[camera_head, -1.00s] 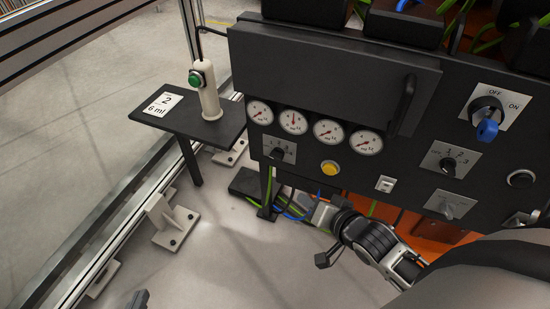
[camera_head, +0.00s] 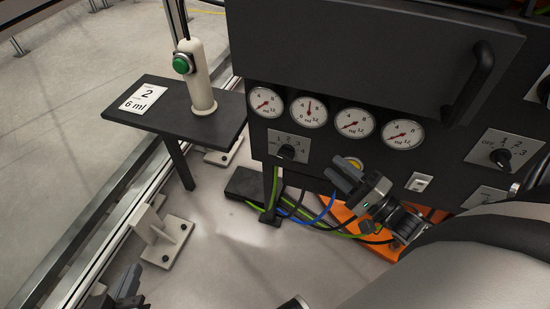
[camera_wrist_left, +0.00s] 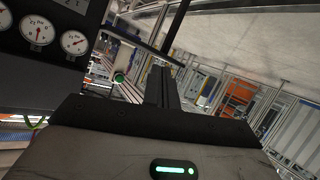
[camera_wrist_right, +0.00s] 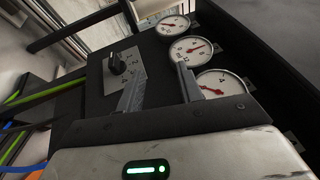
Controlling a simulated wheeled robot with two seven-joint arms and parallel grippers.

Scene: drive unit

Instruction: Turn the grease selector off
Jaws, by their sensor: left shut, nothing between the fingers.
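A black selector knob (camera_head: 287,152) sits on a grey plate marked with numbers, below the gauges at the panel's lower left. It also shows in the right wrist view (camera_wrist_right: 117,64); I cannot clearly read which mark it points to. A second selector knob (camera_head: 501,158), marked OFF to 3, is at the right. The pictures do not show which one is for grease. My right gripper (camera_head: 340,169) is open and empty, right of and below the left knob, in front of the yellow button. My left gripper (camera_head: 128,284) is shut and empty, low at the left, away from the panel.
Several round gauges (camera_head: 309,111) line the panel. A side shelf (camera_head: 165,120) holds a white handle with a green button (camera_head: 183,64) and a card (camera_head: 143,98). A bar handle (camera_head: 481,72) juts out at upper right. Cables (camera_head: 320,213) hang below the panel.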

